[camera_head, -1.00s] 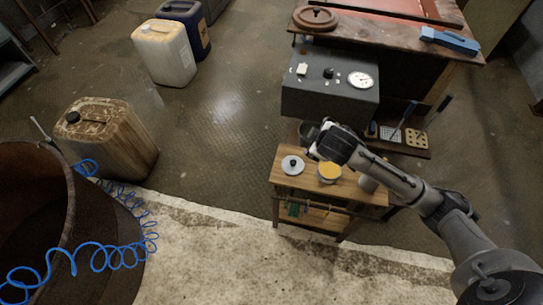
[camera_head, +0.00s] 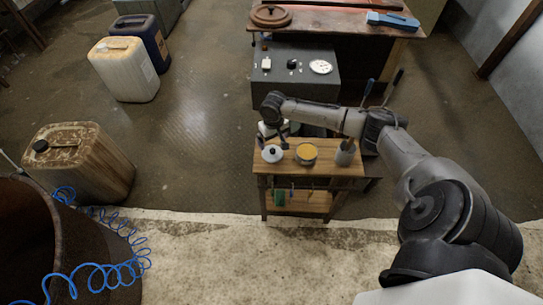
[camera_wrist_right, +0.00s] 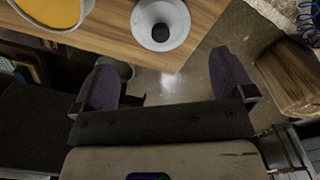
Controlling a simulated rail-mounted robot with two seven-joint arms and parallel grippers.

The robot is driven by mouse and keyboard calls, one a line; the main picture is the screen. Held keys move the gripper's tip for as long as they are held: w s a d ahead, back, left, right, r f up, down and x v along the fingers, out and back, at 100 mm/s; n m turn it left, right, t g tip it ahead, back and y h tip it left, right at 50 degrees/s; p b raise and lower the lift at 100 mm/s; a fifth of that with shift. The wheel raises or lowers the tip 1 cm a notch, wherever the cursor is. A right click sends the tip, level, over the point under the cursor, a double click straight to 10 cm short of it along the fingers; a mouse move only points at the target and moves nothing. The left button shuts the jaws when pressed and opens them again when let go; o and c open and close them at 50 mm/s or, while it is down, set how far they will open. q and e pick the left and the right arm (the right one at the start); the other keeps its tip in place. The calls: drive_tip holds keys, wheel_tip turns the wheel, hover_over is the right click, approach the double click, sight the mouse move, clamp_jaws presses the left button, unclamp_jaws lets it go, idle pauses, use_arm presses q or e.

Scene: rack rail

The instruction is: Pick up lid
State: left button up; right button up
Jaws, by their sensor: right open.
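A round, pale metal lid with a black knob (camera_head: 272,154) lies at the left end of the small wooden table (camera_head: 335,171). The lid also shows at the top of the right wrist view (camera_wrist_right: 178,33), near the table's edge. My right gripper (camera_head: 275,136) is open and empty, close to the lid on its far side in the head view. In the right wrist view its two fingers (camera_wrist_right: 164,58) are wide apart, with the lid beyond the tips. I cannot tell its exact height above the table. My left gripper is not in view.
A pot with yellow contents (camera_head: 306,154) stands right of the lid. A grey cup (camera_head: 345,154) stands further right. A dark box with a gauge (camera_head: 293,88) is behind. A brown round lid (camera_head: 271,15) lies on the back bench.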

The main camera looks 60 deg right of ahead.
sight(273, 151)
wheel_tip(273, 151, down, 3)
drive_tip(key=shift+d+f+b, duration=0.1)
drive_tip(key=shift+f+b, duration=0.1)
drive_tip(key=shift+b, duration=0.25)
drive_tip(key=shift+f, duration=0.3)
drive_tip(key=shift+f+b, duration=1.5)
drive_tip(key=shift+f, duration=1.1)
drive_tip(key=shift+w, duration=0.1)
drive_tip(key=shift+c, duration=0.5)
drive_tip(key=shift+c, duration=0.6)
drive_tip(key=c, duration=0.4)
drive_tip(key=shift+r, duration=0.15)
